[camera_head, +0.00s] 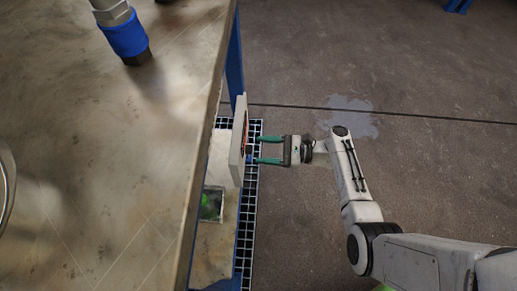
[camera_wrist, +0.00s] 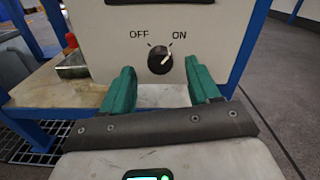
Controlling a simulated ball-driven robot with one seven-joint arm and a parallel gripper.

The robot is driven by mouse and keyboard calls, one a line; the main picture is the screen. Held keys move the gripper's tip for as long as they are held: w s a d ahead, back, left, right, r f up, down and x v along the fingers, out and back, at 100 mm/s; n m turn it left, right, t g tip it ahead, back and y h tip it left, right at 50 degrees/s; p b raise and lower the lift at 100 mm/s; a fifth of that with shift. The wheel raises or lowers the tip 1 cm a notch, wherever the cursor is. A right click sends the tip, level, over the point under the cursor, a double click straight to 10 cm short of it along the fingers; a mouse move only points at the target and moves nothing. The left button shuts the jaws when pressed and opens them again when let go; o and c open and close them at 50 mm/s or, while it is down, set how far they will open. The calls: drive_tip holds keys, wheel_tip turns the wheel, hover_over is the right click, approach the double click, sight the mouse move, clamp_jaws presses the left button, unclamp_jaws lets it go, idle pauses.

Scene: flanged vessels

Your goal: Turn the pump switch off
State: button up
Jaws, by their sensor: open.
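The pump switch is a round black knob (camera_wrist: 160,61) on a light panel (camera_wrist: 108,40) marked OFF at left and ON at right. Its pale pointer mark is turned to the upper right, towards ON. In the head view the panel (camera_head: 238,142) is seen nearly edge-on, and I cannot make out the knob clearly. My gripper (camera_head: 257,149) is open with green fingers pointing at the panel face. In the wrist view the fingers of my gripper (camera_wrist: 160,66) lie left and right of the knob. Nothing is held; I cannot tell whether a finger touches the panel.
A large worn tabletop (camera_head: 110,150) with a blue frame stands at left, its edge close to the panel. A blue-collared pipe fitting (camera_head: 125,36) is above it. A black grating (camera_head: 247,215) lies below. Open floor (camera_head: 420,170) with a pale stain is at right.

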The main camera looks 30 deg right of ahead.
drive_tip(key=shift+x, duration=1.1)
drive_tip(key=shift+c, duration=0.4)
drive_tip(key=c, duration=1)
drive_tip(key=shift+o, duration=0.2)
drive_tip(key=shift+s+f+n+b, duration=0.1)
drive_tip(key=shift+n+b, duration=0.85)
drive_tip(key=shift+n, duration=3)
drive_tip(key=shift+f+n+b, duration=0.1)
drive_tip(key=shift+n+b, duration=0.85)
drive_tip(key=shift+n, duration=3)
drive_tip(key=shift+r, duration=0.1)
